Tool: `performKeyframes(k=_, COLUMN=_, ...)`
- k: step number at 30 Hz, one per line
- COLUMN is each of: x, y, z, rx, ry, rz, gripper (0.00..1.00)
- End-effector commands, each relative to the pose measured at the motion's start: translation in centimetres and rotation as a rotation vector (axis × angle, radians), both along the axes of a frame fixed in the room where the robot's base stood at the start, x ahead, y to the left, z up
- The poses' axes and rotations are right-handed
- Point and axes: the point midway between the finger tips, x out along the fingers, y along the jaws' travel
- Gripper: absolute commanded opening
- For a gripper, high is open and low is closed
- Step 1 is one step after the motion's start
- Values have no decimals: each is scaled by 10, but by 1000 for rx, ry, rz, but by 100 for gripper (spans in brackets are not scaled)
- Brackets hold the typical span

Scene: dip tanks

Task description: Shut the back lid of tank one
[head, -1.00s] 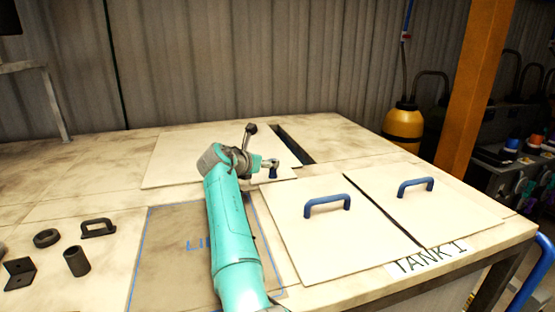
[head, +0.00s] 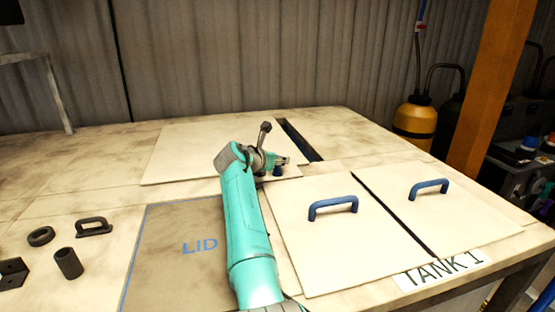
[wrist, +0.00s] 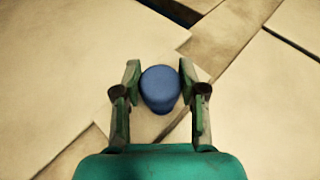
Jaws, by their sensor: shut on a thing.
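The back lid (head: 185,150) is a pale flat panel lying at the back of the bench, left of a dark open slot (head: 300,140). A blue round knob (wrist: 160,88) stands near its right front corner; a little blue (head: 277,171) shows under my gripper in the head view. My gripper (head: 283,163) is shut on this knob, with one finger on each side in the wrist view. The TANK 1 label (head: 441,268) is at the front right edge. My arm hides part of the lid's front edge.
Two pale front lids with blue arched handles (head: 333,206) (head: 428,188) lie at the right, a narrow dark gap between them. A grey area marked LID (head: 200,246) is left of my arm. Small black parts (head: 68,263) lie at the left. A yellow container (head: 414,122) stands behind.

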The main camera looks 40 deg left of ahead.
Motion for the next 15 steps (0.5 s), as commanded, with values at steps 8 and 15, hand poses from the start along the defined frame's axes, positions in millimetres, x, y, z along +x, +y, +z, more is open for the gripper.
performKeyframes(k=8, x=20, y=-17, z=0, rx=2, ry=0, rz=-4, gripper=0)
performKeyframes(k=15, x=60, y=-52, z=1, rx=1, ry=0, rz=-3, gripper=0)
